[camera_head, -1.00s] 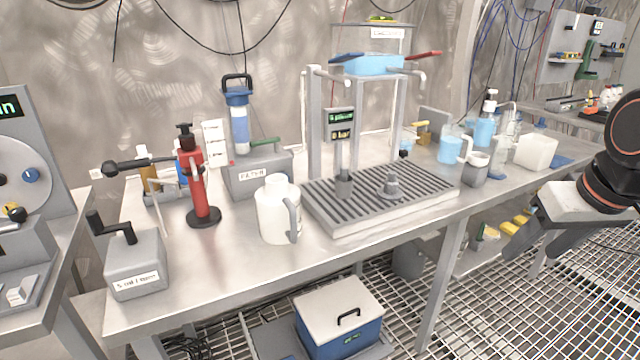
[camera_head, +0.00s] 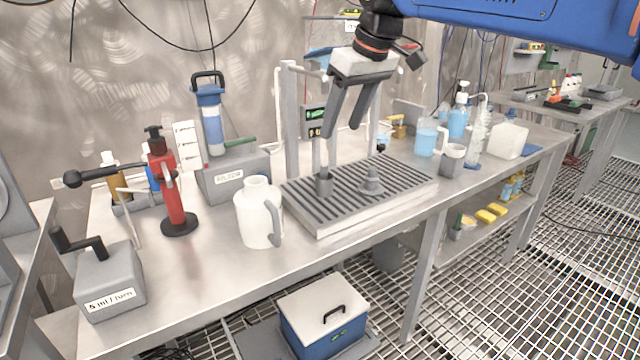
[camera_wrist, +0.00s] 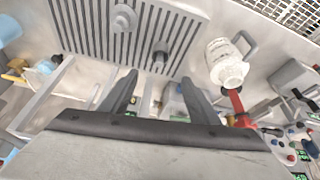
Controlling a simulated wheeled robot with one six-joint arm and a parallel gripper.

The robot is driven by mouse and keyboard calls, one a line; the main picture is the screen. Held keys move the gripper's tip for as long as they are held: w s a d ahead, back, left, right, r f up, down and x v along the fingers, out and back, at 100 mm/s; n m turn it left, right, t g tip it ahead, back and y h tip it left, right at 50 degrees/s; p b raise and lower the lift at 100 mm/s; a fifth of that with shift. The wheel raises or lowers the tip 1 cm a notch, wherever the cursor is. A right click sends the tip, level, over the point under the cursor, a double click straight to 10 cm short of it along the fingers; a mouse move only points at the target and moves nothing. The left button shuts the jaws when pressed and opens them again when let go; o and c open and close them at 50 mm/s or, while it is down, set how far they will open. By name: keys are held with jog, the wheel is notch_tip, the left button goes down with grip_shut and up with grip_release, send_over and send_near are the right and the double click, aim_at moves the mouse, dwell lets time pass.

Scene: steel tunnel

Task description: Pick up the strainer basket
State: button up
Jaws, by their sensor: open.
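No item is clearly recognisable as a strainer basket. The likeliest pieces are a small grey stepped cone (camera_head: 372,183) and a short grey cylinder (camera_head: 324,186), both upright on the slatted drip tray (camera_head: 350,218). In the wrist view the cone (camera_wrist: 123,18) is at the upper left and the cylinder (camera_wrist: 160,54) right of it. My gripper (camera_head: 343,132) hangs over the tray, fingers apart, empty and touching nothing visible. In the wrist view its fingers (camera_wrist: 158,86) point up the picture, towards the tray. They partly hide the stand behind the tray.
A white jug (camera_head: 259,218) stands just left of the tray. Left of it are a red hand pump (camera_head: 168,190) and a grey crank box (camera_head: 110,280). A filter unit (camera_head: 234,178) stands behind. Right are a grey cup (camera_head: 452,162) and bottles. The bench front is clear.

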aim_at(324, 165)
jog(key=x, duration=0.9)
jog(key=shift+w+f, duration=0.1)
jog(key=shift+f, duration=0.2)
jog(key=shift+x, duration=2.6)
jog(key=shift+w+a+r, duration=0.1)
jog(key=shift+w+a, duration=0.05)
jog(key=c, duration=1.2)
jog(key=shift+c, duration=0.2)
jog(key=shift+r, duration=1.9)
jog(key=s+d, duration=1.2)
jog(key=s, duration=0.1)
jog(key=shift+s+f, duration=0.15)
jog(key=shift+s, duration=0.1)
